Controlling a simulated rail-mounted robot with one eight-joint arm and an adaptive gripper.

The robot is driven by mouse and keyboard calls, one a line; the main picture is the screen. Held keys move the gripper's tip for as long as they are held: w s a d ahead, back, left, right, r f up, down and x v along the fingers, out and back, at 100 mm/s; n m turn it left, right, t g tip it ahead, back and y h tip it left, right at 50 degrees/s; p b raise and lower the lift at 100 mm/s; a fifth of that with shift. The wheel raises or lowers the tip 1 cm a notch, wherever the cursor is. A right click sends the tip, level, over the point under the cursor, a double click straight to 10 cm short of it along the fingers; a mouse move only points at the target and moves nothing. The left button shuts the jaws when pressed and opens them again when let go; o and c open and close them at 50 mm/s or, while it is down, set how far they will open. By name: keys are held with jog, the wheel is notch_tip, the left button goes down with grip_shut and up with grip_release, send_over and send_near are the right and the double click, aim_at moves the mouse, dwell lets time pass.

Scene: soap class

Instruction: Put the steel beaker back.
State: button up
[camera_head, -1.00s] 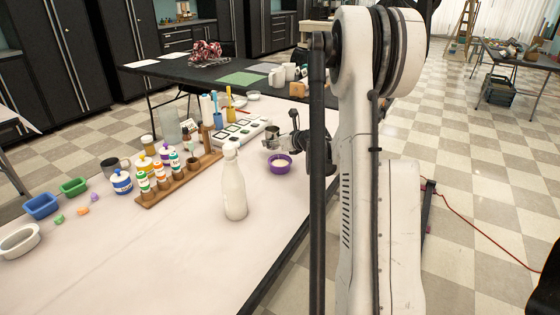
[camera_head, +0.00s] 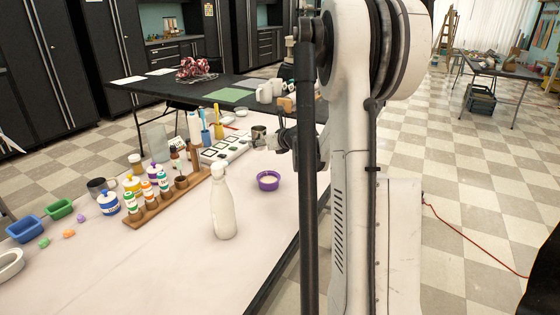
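The steel beaker (camera_head: 258,132) is a small grey metal cup near the right edge of the pale table, beyond the purple bowl. It looks about upright. My gripper (camera_head: 266,142) is at the beaker and appears shut around it; the fingers are small and partly merge with the cup. The beaker seems held above the tabletop, close to the white tray with dark-framed squares (camera_head: 224,148). The purple bowl (camera_head: 268,181) with pale contents stands nearer, below the gripper in the picture. My arm hides the area to the right.
A white bottle (camera_head: 222,205) stands on the pale table (camera_head: 170,265) in front. A wooden rack (camera_head: 150,212) with several paint bottles is to its left. A dark grey mug (camera_head: 99,188) and blue and green tubs (camera_head: 25,229) lie further left. The front of the table is clear.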

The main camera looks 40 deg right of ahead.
jog(key=b, duration=0.3)
send_over(281, 164)
jog(key=f, duration=0.6)
jog(key=shift+w, duration=0.2)
jog(key=shift+f+b, duration=0.65)
jog(key=shift+f, duration=1.3)
jog(key=shift+f, duration=0.15)
jog(key=o, duration=1.3)
jog(key=shift+c, duration=0.2)
jog(key=shift+s+r, duration=0.1)
jog(key=shift+r, duration=0.15)
jog(key=p+v, duration=0.3)
jog(key=v, duration=0.9)
